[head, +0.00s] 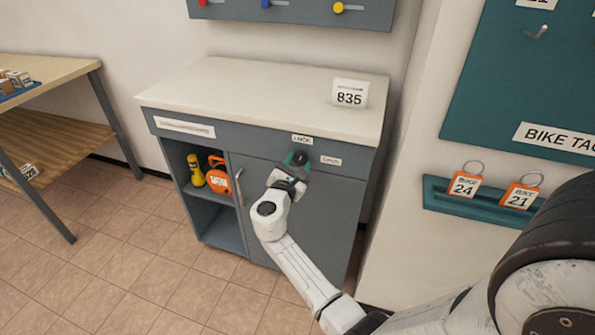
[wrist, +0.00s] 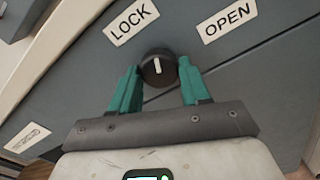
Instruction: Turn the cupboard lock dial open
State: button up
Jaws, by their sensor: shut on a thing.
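The lock dial (wrist: 157,68) is a round black knob with a white mark on the cupboard's (head: 335,205) grey front. In the wrist view its mark points roughly up, between the LOCK label (wrist: 131,21) at upper left and the OPEN label (wrist: 227,22) at upper right. My gripper (wrist: 157,78) has its teal fingers on either side of the dial and is shut on it. In the head view my gripper (head: 295,164) covers most of the dial, just below the LOCK label (head: 302,139) and left of the OPEN label (head: 331,160).
The cupboard's open left shelf holds a yellow bottle (head: 195,170) and an orange item (head: 218,177). A sign reading 835 (head: 349,93) stands on the top. A wooden table (head: 55,130) stands at left; a teal rack with bike tags (head: 465,186) is at right. The left floor is clear.

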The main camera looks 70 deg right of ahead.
jog(key=m+b, duration=0.4)
jog(key=m, duration=0.1)
jog(key=m+b, duration=0.2)
jog(key=b, duration=0.1)
jog(key=shift+f, duration=0.25)
jog(key=m+b, duration=0.3)
jog(key=shift+w+m, duration=0.1)
jog(key=shift+m, duration=0.3)
jog(key=shift+r+m+b, duration=0.2)
jog(key=shift+m+b, duration=0.8)
jog(key=shift+m, duration=0.2)
jog(key=o, duration=1)
jog(key=shift+r, duration=0.1)
jog(key=shift+o, duration=0.2)
jog(key=a+p, duration=0.1)
jog(key=a, duration=0.9)
jog(key=shift+s+a, duration=0.4)
jog(key=shift+s, duration=0.05)
